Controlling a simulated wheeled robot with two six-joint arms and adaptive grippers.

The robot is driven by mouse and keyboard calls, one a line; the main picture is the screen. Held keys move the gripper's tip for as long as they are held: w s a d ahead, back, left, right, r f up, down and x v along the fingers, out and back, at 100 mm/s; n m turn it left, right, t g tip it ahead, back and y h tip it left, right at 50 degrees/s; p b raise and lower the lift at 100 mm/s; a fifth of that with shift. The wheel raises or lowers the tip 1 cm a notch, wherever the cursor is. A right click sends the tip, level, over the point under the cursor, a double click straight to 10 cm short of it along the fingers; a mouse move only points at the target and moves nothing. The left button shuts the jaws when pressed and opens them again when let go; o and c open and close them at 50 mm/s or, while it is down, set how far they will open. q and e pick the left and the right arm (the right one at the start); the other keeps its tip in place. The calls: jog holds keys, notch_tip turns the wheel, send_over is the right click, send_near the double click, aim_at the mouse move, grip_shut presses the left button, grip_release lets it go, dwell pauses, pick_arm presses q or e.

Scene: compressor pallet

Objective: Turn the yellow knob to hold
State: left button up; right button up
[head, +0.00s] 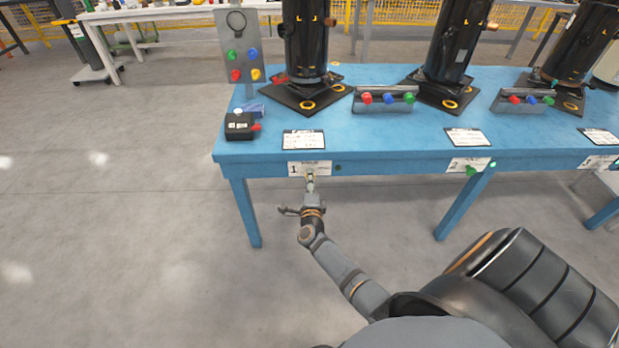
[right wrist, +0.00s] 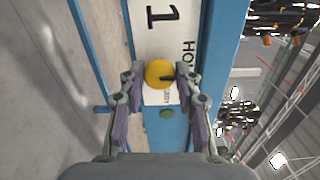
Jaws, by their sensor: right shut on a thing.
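The yellow knob (right wrist: 158,73) sits on a white label plate (right wrist: 165,38) marked 1, with lettering that starts "HO" and a second, smaller word. A dark mark on the knob points to the right in the right wrist view. My right gripper (right wrist: 158,76) has its two fingers on either side of the knob, shut on it. In the head view my right gripper (head: 310,183) reaches the plate (head: 295,169) on the table's front edge, and it largely hides the knob there. My left gripper is not in view.
A green round button (right wrist: 167,113) is beside the plate. The blue table (head: 390,130) carries black compressors (head: 306,45), button boxes (head: 385,100) and a black device (head: 239,126). A second plate (head: 467,166) is further right. The floor in front is clear.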

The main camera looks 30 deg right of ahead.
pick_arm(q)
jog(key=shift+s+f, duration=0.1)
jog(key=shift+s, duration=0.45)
pick_arm(e)
jog(key=shift+n, duration=0.5)
jog(key=o, duration=1.1)
jog(key=shift+s, duration=0.1)
jog(key=v, duration=1.1)
jog(key=shift+s+a, duration=0.2)
jog(key=shift+s, duration=0.15)
